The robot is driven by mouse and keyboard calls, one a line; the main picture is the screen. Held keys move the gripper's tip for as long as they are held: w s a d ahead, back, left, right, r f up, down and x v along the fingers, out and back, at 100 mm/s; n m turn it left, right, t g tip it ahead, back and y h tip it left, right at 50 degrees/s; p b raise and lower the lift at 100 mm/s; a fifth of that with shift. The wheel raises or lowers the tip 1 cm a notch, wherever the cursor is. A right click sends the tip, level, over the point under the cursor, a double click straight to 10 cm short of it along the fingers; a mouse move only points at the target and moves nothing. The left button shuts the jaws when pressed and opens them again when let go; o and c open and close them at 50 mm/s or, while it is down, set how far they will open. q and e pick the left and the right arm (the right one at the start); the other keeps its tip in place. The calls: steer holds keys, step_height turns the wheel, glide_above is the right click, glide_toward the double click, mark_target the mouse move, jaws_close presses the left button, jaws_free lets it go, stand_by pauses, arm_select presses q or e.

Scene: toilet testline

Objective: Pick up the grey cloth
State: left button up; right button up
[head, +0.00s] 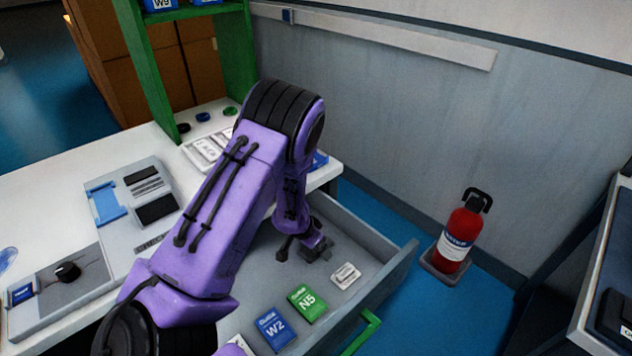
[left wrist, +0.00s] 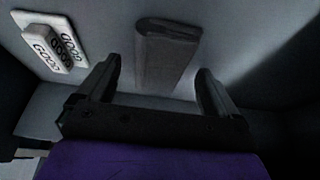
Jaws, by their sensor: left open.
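The grey cloth (left wrist: 165,52) is a folded, flat-looking strip on the drawer floor in the left wrist view. In the head view my left gripper covers most of that spot, so I cannot clearly make out the cloth there. My left gripper (head: 302,247) reaches down into the open drawer (head: 240,290). In the left wrist view my left gripper (left wrist: 158,82) is open, with one finger on each side of the cloth's near end. The fingers are apart from the cloth. My right gripper is not in view.
A white labelled block (head: 345,276) lies close by in the drawer, with a green N5 box (head: 307,303) and a blue W2 box (head: 274,329) in front. Drawer walls surround the gripper. A red fire extinguisher (head: 460,235) stands at right.

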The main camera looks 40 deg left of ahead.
arm_select(q)
steer(key=shift+f, duration=0.3)
steer(key=c, duration=1.1)
